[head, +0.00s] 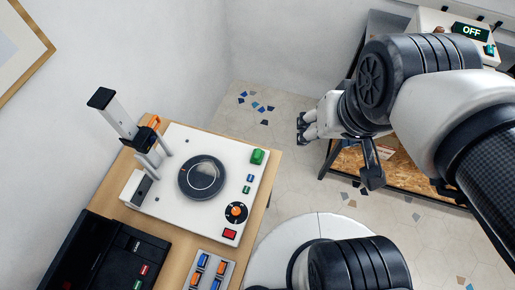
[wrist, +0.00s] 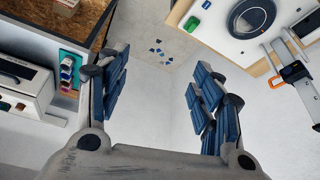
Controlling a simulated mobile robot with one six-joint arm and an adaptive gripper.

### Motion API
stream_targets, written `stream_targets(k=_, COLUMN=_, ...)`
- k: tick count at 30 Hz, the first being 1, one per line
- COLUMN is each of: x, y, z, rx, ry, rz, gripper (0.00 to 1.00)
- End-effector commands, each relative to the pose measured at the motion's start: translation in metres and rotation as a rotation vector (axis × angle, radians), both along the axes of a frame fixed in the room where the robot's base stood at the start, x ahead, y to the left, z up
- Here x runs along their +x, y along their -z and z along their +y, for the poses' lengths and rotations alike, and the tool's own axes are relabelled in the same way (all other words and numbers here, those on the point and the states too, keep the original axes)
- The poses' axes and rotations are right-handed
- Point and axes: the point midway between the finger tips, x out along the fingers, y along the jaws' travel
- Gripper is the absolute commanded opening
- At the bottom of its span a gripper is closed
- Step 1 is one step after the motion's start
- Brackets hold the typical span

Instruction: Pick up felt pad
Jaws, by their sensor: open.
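I cannot make out a felt pad for certain in either view. A round dark disc (head: 202,177) lies on the white machine (head: 180,215) at the left in the head view; it also shows at the top right of the wrist view (wrist: 251,17). My gripper (head: 302,130) is open and empty, held in the air to the right of the white machine. In the wrist view its blue-padded fingers (wrist: 160,75) are spread wide, with only floor and wall between them.
A wooden table (head: 262,185) carries the white machine, a black box (head: 100,255) and a grey tray (head: 212,265) of small coloured blocks. A machine reading OFF (head: 440,22) stands at the upper right. A teal tray (wrist: 68,65) shows in the wrist view. Open floor (head: 285,100) lies between.

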Motion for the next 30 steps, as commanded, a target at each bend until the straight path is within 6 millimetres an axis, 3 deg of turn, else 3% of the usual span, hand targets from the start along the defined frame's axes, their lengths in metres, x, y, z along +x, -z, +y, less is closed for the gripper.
stream_targets(k=8, x=0.082, y=0.060, z=0.040, rx=0.025, ry=0.118, rz=0.116, gripper=0.60)
stream_targets(k=15, x=0.129, y=0.148, z=0.092, rx=0.032, ry=0.213, rz=0.194, gripper=0.60)
stream_targets(k=21, x=0.140, y=0.213, z=0.125, rx=0.033, ry=0.271, rz=0.236, gripper=0.60)
stream_targets(k=30, x=0.143, y=0.256, z=0.135, rx=0.034, ry=0.296, rz=0.250, gripper=0.60)
